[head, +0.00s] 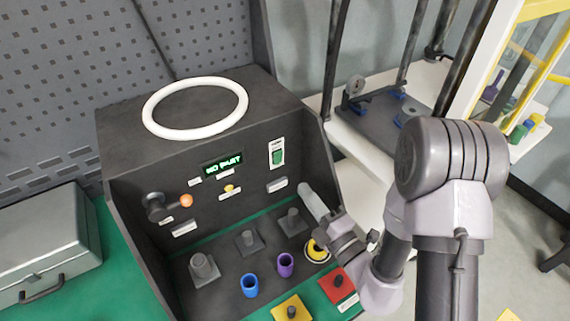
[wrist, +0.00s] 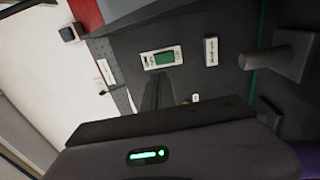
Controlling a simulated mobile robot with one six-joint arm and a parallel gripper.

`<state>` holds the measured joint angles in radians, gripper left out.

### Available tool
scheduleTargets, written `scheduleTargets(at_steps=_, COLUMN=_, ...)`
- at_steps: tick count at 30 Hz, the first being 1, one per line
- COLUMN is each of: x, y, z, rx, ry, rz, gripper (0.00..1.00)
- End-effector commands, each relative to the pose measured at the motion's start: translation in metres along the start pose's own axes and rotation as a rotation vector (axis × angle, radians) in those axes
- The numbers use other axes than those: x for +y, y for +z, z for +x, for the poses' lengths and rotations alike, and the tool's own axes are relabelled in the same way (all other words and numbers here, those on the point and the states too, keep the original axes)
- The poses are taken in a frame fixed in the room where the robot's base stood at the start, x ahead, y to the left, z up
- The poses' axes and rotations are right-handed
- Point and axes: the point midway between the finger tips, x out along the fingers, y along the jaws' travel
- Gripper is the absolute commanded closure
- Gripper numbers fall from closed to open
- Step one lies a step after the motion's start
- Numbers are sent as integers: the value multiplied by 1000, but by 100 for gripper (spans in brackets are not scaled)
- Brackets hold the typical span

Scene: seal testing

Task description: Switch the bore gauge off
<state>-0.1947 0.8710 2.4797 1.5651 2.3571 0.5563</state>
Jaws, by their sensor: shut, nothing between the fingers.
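The bore gauge is a dark console (head: 140,180) with a lit green display (head: 222,165) that seems to read "NO PART". A green rocker switch (head: 278,156) on a white plate sits at the right of its front panel. The switch also shows in the wrist view (wrist: 164,60), above my fingers. My gripper (head: 305,190) is shut and empty, in front of the panel, below and right of the switch in the head view. In the wrist view my dark fingers (wrist: 158,90) point toward the panel just below the switch plate, seemingly apart from it.
A white ring (head: 195,84) lies on top of the console. An orange-tipped knob (head: 186,201) and a yellow button (head: 229,188) are on the panel. Grey posts (head: 204,266), a blue cup (head: 250,286) and a purple cup (head: 286,265) stand on the lower deck.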

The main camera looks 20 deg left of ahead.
Motion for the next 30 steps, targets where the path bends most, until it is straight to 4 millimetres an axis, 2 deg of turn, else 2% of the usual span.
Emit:
scheduleTargets(at_steps=6, x=3, y=-1, z=49, rx=3, ry=4, rz=-2, gripper=100)
scheduleTargets(at_steps=13, x=1, y=-1, z=88, rx=2, ry=3, rz=-1, gripper=100)
scheduleTargets(at_steps=18, x=1, y=0, z=100, rx=0, ry=1, rz=1, gripper=100)
scheduleTargets(at_steps=30, x=5, y=0, z=103, rx=0, ry=-11, rz=1, gripper=100)
